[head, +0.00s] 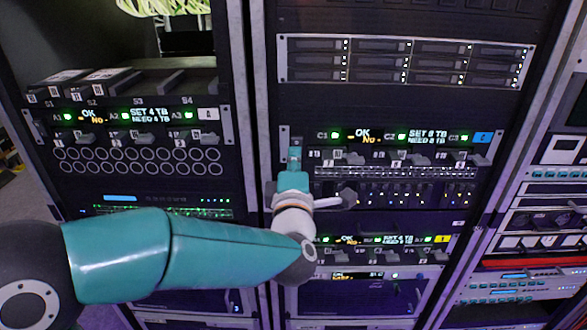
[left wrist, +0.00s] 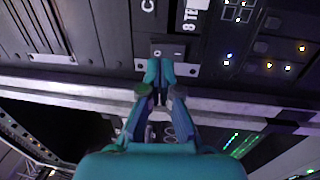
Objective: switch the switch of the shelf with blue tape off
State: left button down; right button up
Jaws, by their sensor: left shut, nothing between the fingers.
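The shelf with blue tape (head: 483,138) is in the middle rack in the head view. Its strip shows green lights and the text "OK", "No" and "SET 8 TB NEED 8 TB". My left gripper (head: 295,156) is at the left end of this shelf and covers part of it. In the left wrist view my left gripper (left wrist: 158,72) is shut with nothing between its fingers. Its tips are right at a small dark switch (left wrist: 163,51) on a grey plate. I cannot tell whether they touch it, or which way the switch is set. My right gripper is not in view.
A shelf with a white tag (head: 208,114) is in the left rack. A shelf with yellow tape (head: 442,239) sits below the blue-taped one. A drive panel (head: 405,62) is above. Grey rack posts (head: 250,100) stand between the racks.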

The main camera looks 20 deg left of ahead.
pick_arm(q)
jog(key=shift+x, duration=1.05)
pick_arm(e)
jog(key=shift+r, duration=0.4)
pick_arm(q)
jog(key=shift+w+a+r+g+p, duration=0.1)
jog(key=shift+w+r+g+p, duration=0.2)
jog(key=shift+p, duration=0.45)
jog(key=shift+r+p, duration=0.15)
jog(key=shift+p, duration=0.15)
jog(key=shift+s, duration=0.15)
jog(key=shift+f, duration=0.25)
jog(key=shift+s+d+f+b, duration=0.15)
jog(key=shift+s+d+b, duration=0.1)
jog(key=shift+b, duration=0.3)
jog(key=r+b+v, duration=0.2)
jog(key=r+v, duration=0.1)
jog(key=v, duration=1)
jog(key=shift+s+b, duration=0.15)
jog(key=shift+b, duration=0.2)
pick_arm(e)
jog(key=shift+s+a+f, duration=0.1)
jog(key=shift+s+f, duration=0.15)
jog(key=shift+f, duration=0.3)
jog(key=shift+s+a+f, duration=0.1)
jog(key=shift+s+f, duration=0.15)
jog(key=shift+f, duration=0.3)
pick_arm(q)
jog(key=shift+a, duration=0.15)
